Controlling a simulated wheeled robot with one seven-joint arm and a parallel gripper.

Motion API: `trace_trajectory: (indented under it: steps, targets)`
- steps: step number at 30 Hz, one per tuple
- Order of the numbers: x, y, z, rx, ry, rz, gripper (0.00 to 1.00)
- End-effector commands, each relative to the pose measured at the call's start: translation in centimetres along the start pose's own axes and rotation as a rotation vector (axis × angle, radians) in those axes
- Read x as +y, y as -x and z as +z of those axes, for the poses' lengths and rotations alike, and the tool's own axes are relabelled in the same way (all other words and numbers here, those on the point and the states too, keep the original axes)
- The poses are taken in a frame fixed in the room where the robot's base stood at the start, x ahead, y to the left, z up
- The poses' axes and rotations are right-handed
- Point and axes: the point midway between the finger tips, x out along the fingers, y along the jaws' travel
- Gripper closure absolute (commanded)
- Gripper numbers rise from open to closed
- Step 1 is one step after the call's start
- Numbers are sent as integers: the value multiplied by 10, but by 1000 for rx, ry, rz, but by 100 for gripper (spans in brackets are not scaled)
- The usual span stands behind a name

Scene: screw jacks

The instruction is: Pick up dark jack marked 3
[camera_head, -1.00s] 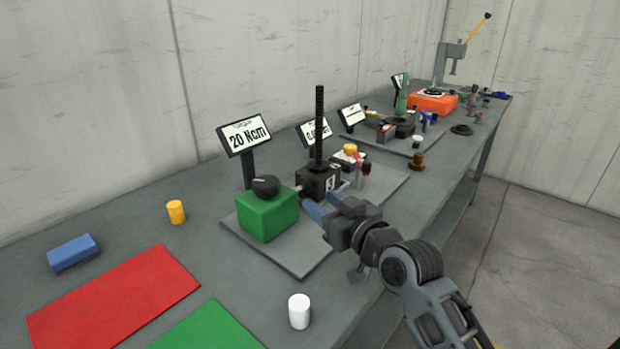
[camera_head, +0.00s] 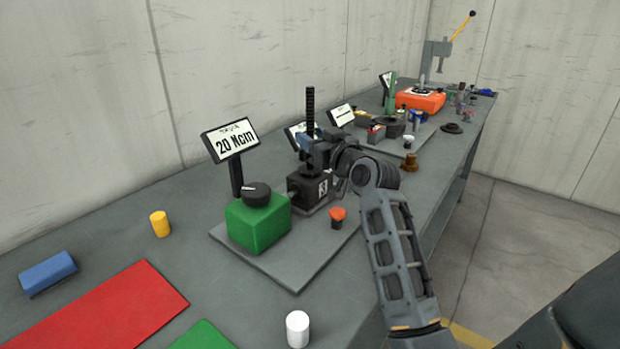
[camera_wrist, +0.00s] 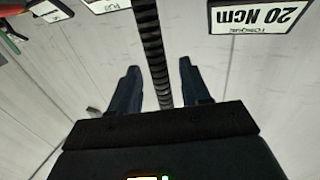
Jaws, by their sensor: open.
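The dark jack marked 3 (camera_head: 308,192) is a black block with a tall threaded spindle (camera_head: 310,110) rising from it. It stands upright on a grey plate, right behind the green block with a black knob (camera_head: 257,222). My gripper (camera_head: 303,143) is above the block, at the spindle. In the wrist view the spindle (camera_wrist: 152,50) runs between the two open fingers of my gripper (camera_wrist: 157,88), with a gap visible on each side. The jack's block is out of the wrist view.
A sign reading 20 Ncm (camera_head: 230,140) stands left of the jack; it also shows in the wrist view (camera_wrist: 260,15). A red-topped knob (camera_head: 337,215) is in front of the jack. A white cylinder (camera_head: 297,328) and a yellow cylinder (camera_head: 160,224) stand nearer. More tools fill the bench's far end.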

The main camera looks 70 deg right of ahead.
Motion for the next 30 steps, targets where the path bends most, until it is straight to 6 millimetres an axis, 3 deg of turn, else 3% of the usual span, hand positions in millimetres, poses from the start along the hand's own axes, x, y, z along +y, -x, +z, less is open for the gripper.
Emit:
trace_trajectory:
  steps: [4, 12, 27, 30]
  targets:
    - [1, -15, 0, 0, 0, 2, 53]
    - [1, -17, 1, 0, 1, 2, 53]
    - [1, -17, 1, 0, 1, 2, 100]
    - [1, -17, 1, 0, 1, 2, 100]
